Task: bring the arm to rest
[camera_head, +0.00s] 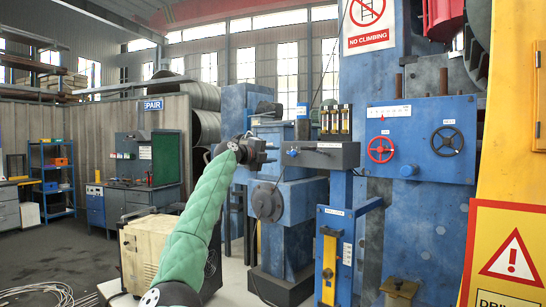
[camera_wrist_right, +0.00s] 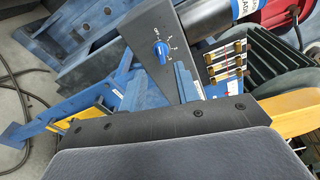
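My right gripper (camera_head: 268,148) is at the end of my green-sleeved arm, raised in the middle of the head view. It appears just left of a grey control box (camera_head: 322,154) with a blue knob, with no clear contact. In the right wrist view the box's face (camera_wrist_right: 150,75) and blue knob (camera_wrist_right: 160,52) show beyond the dark edge of my wrist. The fingertips are too small and dark to tell their opening, and I see nothing held. My left gripper is not in view.
A blue machine with a red handwheel (camera_head: 381,149) and a black handwheel (camera_head: 447,141) stands at right. A yellow warning panel (camera_head: 508,255) fills the right edge. A blue post with a yellow handle (camera_head: 329,255) stands below the box. Cables (camera_head: 40,293) lie at lower left.

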